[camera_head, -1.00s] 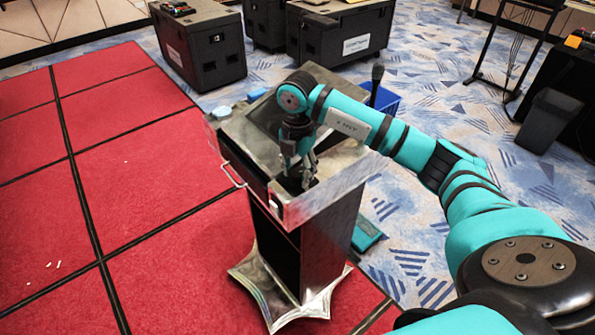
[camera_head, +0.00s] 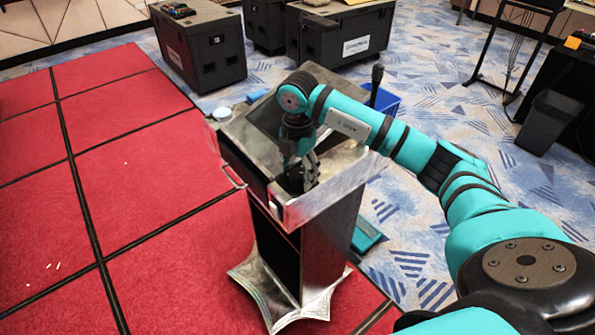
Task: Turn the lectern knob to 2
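The silver lectern (camera_head: 325,205) stands upright on a star-shaped metal base at the edge of the red staging. My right arm reaches over its top from the right. My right gripper (camera_head: 300,182) points down at the near part of the lectern top. The knob and its markings cannot be made out; the gripper hides that spot. Whether the fingers are closed on anything is too small and dark to tell. My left gripper is not in view.
Black cases (camera_head: 198,50) stand behind the lectern. A blue bin (camera_head: 387,103) with a microphone (camera_head: 376,75) in front of it is beyond my arm. A dark waste bin (camera_head: 548,122) is at the right. A teal flat object (camera_head: 366,235) lies beside the lectern.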

